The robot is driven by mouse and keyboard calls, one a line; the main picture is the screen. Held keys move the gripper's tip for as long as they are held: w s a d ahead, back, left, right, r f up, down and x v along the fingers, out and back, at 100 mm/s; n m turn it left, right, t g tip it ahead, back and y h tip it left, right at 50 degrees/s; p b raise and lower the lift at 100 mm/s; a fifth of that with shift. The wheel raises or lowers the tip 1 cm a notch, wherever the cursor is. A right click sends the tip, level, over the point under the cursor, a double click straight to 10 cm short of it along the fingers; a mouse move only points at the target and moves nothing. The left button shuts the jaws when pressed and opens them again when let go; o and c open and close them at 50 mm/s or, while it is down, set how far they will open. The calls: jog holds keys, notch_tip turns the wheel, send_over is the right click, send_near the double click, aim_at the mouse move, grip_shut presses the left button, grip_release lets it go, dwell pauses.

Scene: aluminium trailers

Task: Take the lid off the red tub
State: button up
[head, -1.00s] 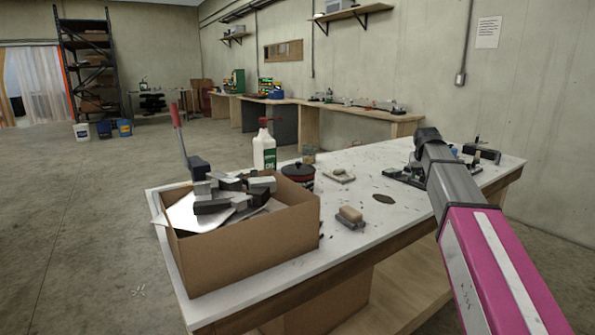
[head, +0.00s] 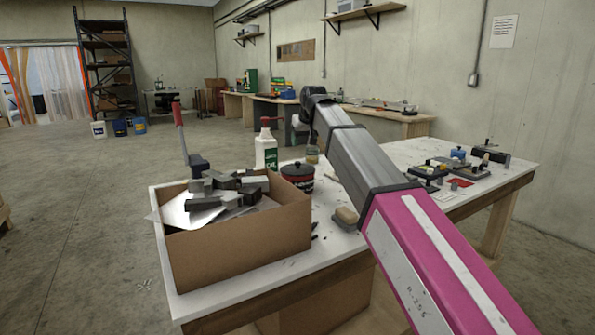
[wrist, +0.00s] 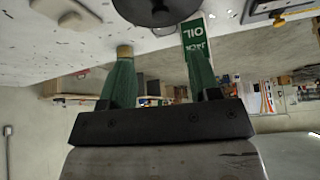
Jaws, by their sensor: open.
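The red tub (head: 298,184) stands on the white bench top just behind the cardboard box, with a dark label on its side. Its dark round lid (head: 297,169) with a small knob is on it. In the wrist view a dark round shape, apparently the lid (wrist: 150,10), is cut off by the top edge. My gripper (wrist: 160,72) is open and empty, its two green fingers apart and pointing toward that dark shape without visibly holding it. In the head view my arm reaches to just behind the tub, and the fingers are not clear there.
A white bottle (head: 266,149) with a red top stands behind the tub, close to it. A cardboard box (head: 240,246) of metal blocks fills the front left of the bench. A small jar (head: 312,155) stands behind the tub. Several fixtures sit at the right.

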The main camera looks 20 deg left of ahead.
send_over(298, 162)
jog(key=s+d, duration=0.2)
notch_tip(298, 162, down, 4)
jog(key=shift+a+f, duration=0.15)
jog(key=shift+f, duration=0.05)
jog(key=shift+x, duration=2.85)
jog(key=shift+s+f, duration=0.1)
jog(key=shift+s, duration=0.1)
jog(key=c, duration=1)
